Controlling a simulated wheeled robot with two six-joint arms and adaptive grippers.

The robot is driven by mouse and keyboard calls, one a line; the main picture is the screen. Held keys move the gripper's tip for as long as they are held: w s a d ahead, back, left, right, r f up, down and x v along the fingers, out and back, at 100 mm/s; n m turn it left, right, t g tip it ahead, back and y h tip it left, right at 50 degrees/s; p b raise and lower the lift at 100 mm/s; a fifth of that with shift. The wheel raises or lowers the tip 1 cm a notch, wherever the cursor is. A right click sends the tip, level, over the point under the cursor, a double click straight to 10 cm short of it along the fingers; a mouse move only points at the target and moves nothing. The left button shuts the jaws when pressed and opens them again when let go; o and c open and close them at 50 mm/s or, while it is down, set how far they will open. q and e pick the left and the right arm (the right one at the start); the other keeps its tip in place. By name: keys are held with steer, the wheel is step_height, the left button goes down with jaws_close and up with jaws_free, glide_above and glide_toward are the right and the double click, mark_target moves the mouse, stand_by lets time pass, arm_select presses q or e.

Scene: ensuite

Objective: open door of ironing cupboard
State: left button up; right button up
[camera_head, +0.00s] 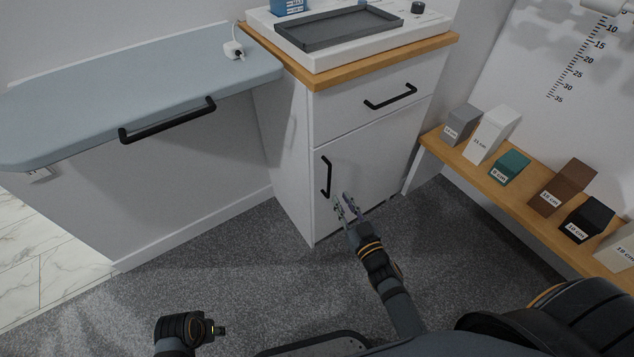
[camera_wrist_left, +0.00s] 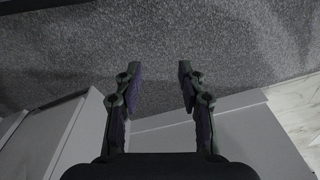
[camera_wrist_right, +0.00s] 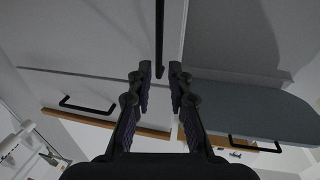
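The white cupboard (camera_head: 292,130) has a drawer on top and a closed door (camera_head: 375,165) below. The door has an upright black bar handle (camera_head: 327,177) near its left edge. My right gripper (camera_head: 345,203) is open and empty, just right of and below the handle's lower end in the head view. In the right wrist view the handle (camera_wrist_right: 159,35) lines up between the two fingertips (camera_wrist_right: 160,72); whether they reach around it I cannot tell. My left gripper (camera_wrist_left: 160,75) is open and empty over the grey carpet; in the head view its arm shows low at the left.
A grey-blue ironing board (camera_head: 140,80) with a black bar handle (camera_head: 168,120) juts out left of the cupboard. A grey tray (camera_head: 338,28) lies on the cupboard top. A wooden shelf (camera_head: 510,195) with several labelled boxes runs along the right. Carpet before the cupboard is clear.

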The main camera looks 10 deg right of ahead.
mark_target(330, 179)
steer(key=w, duration=0.3)
steer(key=w+a, duration=0.1)
steer(key=w, duration=0.5)
steer(key=shift+w+a+b, duration=0.1)
steer(key=shift+a+b, duration=0.05)
steer(key=shift+b, duration=0.25)
arm_select(q)
steer(key=shift+d+r, duration=0.15)
steer(key=shift+r, duration=0.5)
steer(key=shift+d+r, duration=0.15)
steer(key=shift+r, duration=0.45)
arm_select(e)
steer(key=shift+w, duration=0.3)
jaws_close()
